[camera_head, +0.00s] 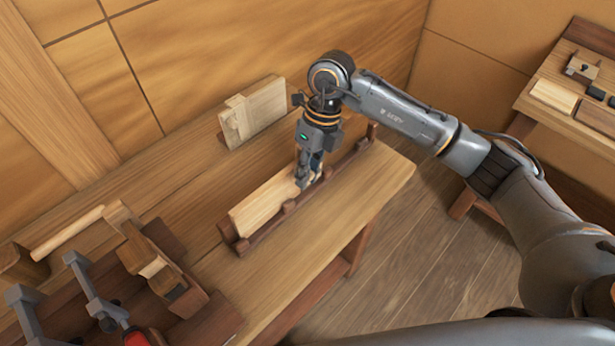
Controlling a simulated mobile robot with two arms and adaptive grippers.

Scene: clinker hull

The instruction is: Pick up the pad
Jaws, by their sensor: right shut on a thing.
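A long pale wooden piece (265,203) stands on edge in a narrow dark wooden rack (290,209) on the workbench. My right gripper (309,180) points down at the far part of this rack, its fingers shut at the upper edge of the pale wood. The fingers hide what lies directly between them. I cannot tell for sure which wooden piece is the pad. My left gripper is not in view.
A pale board with a small block (252,112) stands near the wall behind the rack. Clamps (95,292) and a wooden plane-like tool (150,262) lie at the lower left. The bench's right end (385,180) is clear. Another bench (575,95) stands at the upper right.

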